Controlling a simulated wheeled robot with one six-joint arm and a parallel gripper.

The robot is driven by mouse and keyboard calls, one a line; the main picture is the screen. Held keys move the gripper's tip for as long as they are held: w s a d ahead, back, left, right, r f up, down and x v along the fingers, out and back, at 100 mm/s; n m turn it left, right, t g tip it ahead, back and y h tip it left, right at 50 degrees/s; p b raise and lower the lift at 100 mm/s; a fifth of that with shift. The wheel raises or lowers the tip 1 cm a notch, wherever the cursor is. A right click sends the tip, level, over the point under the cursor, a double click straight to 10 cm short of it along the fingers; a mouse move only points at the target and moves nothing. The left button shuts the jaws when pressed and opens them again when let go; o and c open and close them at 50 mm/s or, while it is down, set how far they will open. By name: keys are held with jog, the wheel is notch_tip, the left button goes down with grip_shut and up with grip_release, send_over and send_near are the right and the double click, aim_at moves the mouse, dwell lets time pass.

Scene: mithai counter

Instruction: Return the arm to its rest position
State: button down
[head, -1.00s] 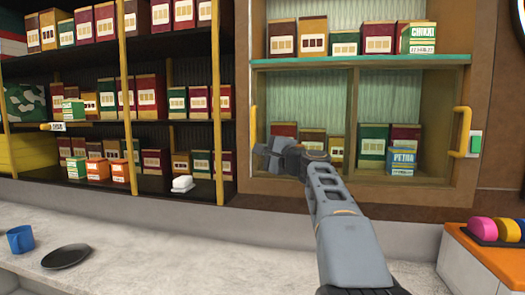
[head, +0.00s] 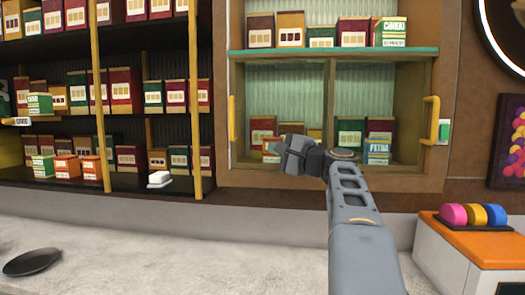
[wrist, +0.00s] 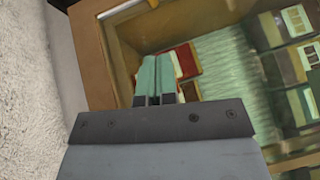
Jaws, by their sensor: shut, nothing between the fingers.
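My grey arm (head: 355,210) reaches up from the bottom of the head view toward the wall cabinet. My gripper (head: 274,150) is at its end, in front of the cabinet's lower compartment, and hides part of the boxes behind it. In the wrist view my gripper (wrist: 155,65) shows its two fingers side by side, shut and empty. The wooden cabinet (head: 325,185) has yellow handles (head: 431,118) at its sides and a teal shelf edge across it. The wrist view is tilted, with the cabinet interior (wrist: 230,75) beyond the fingers.
Dark shelves at left hold several boxes, a small white object (head: 159,178) and a yellow post (head: 194,100). A black plate (head: 31,262) lies on the pale counter (head: 150,265). An orange-topped stand (head: 475,248) with coloured rounds is at right. The counter's middle is clear.

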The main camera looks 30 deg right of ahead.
jog(key=shift+v, duration=1.2)
notch_tip(320, 180, down, 15)
jog(key=n+g+h, duration=0.1)
jog(key=g+h, duration=0.2)
jog(key=g, duration=0.2)
jog(key=s+a+f+n+g, duration=0.3)
jog(key=a+f+n+g, duration=0.15)
jog(key=f, duration=0.65)
jog(key=s+a+f+n+g+h+p, duration=0.1)
jog(key=s+a+f+n+g, duration=0.1)
jog(key=s+a+f+n, duration=0.3)
jog(key=s+a+f+n+g+h+p, duration=0.2)
jog(key=s+a+f+n, duration=0.3)
jog(key=s+a, duration=0.3)
jog(key=a+f+g, duration=0.1)
jog(key=a, duration=0.2)
jog(key=shift+s+a+f+n, duration=0.15)
jog(key=shift+s+f+n, duration=0.05)
jog(key=shift+f+n, duration=0.15)
jog(key=shift+g, duration=0.25)
